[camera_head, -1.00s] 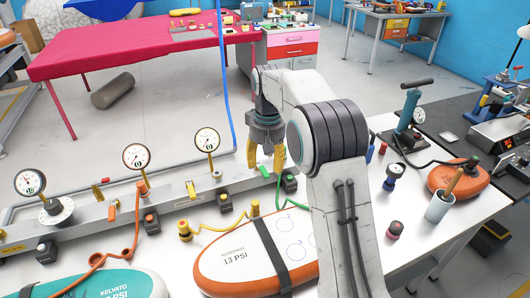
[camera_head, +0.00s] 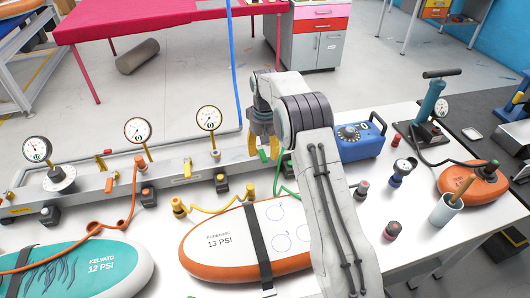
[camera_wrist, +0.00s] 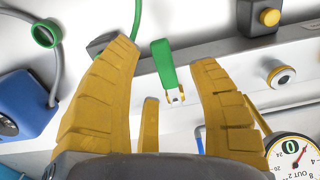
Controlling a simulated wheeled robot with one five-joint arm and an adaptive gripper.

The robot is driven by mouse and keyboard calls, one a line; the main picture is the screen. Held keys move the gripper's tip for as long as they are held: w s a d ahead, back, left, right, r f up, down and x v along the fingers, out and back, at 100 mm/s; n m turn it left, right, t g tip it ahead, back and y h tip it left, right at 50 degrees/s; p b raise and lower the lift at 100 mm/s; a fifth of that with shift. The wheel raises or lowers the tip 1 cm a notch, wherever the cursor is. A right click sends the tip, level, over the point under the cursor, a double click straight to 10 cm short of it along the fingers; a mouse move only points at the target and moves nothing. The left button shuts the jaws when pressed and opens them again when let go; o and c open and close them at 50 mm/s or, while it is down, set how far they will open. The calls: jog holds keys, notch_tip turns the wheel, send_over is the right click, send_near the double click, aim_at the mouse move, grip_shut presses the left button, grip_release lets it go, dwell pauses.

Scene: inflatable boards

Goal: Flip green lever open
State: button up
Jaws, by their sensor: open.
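The green lever (camera_wrist: 163,64) sits on a small metal valve on the light grey rail (camera_wrist: 225,65). In the wrist view it lies between my two yellow fingers, with a gap on both sides. It also shows as a small green piece in the head view (camera_head: 263,156), just below my fingertips. My gripper (camera_head: 263,146) is open and empty over the right part of the rail; in the wrist view its fingers (camera_wrist: 165,57) stand wide apart around the lever. I cannot tell whether the fingers are at the lever's height.
Along the rail stand pressure gauges (camera_head: 209,118), an orange lever (camera_head: 109,182) and a yellow lever (camera_head: 187,167). Boards (camera_head: 210,245) and hoses lie in front. A blue box (camera_head: 360,140) is right of my arm. A blue hose (camera_head: 229,60) hangs behind the rail.

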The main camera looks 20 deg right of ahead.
jog(key=shift+f, duration=0.9)
jog(key=shift+o, duration=0.3)
grip_shut()
